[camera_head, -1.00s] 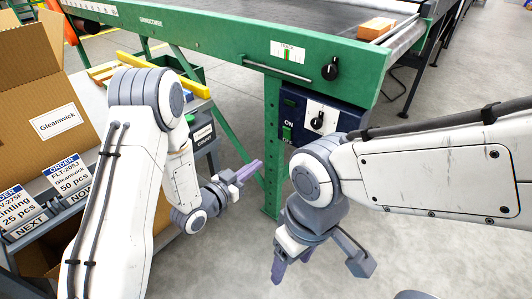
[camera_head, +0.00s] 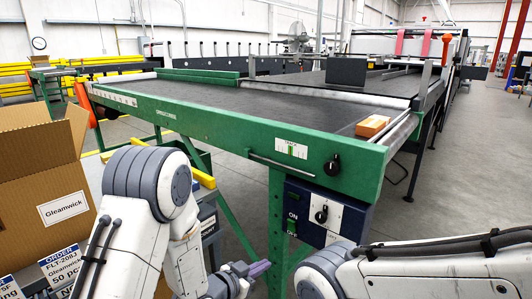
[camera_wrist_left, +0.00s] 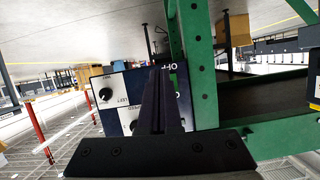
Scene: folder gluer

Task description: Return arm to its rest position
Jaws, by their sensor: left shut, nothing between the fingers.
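My left arm comes in from the left in the head view, its white links bent downward. My left gripper (camera_head: 260,268) has purple-grey fingers, low beside the green leg of the machine. In the left wrist view its fingers (camera_wrist_left: 160,92) are together with nothing between them. The control panel (camera_wrist_left: 115,95) shows behind them. My right arm comes in from the lower right of the head view; its gripper is below the frame edge and hidden.
The green conveyor table (camera_head: 215,128) spans the middle, with a blue control box (camera_head: 322,214) under its front edge. An orange block (camera_head: 372,126) lies at its right end. An open carton (camera_head: 45,180) labelled Gleamwick stands at left. Floor at right is clear.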

